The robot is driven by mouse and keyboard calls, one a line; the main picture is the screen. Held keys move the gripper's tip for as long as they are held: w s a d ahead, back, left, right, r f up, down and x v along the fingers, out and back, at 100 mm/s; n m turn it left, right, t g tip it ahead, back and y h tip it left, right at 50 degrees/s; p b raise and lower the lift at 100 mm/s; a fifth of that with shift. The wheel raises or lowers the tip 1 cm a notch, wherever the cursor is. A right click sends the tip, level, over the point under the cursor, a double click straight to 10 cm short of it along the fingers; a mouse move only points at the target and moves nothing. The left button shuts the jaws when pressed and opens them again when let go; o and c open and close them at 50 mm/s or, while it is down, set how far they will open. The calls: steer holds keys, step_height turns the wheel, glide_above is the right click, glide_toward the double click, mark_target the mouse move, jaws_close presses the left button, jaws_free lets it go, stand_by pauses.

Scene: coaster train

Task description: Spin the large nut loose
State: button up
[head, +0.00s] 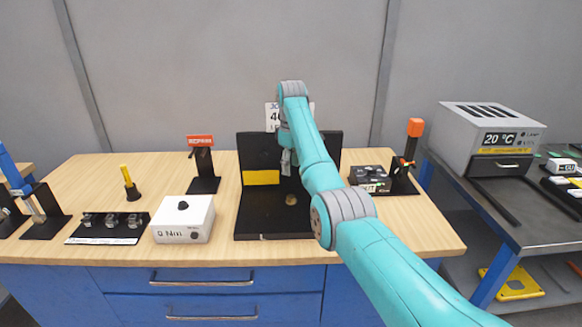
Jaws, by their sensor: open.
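A small brass-coloured round piece (291,200), which looks like the large nut, sits on the flat base of the black L-shaped fixture (260,222) at the middle of the workbench. It is small in the picture, so its thread and seating cannot be made out. My gripper (289,170) points down in front of the fixture's upright back plate and appears above the nut, apart from it. It is open and empty. My arm hides part of the fixture's right side.
A white box (184,222) with a dial and a black rack of small parts (108,228) stand left. A red-topped stand (203,165) is behind them. A black box (369,179) and an orange-topped tool stand (408,160) are right. An oven-like unit (488,140) sits on a side table.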

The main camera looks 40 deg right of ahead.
mark_target(291, 197)
step_height(291, 197, down, 12)
steer(key=m, duration=2.4)
steer(key=shift+r, duration=0.1)
steer(key=shift+c, duration=0.2)
jaws_close()
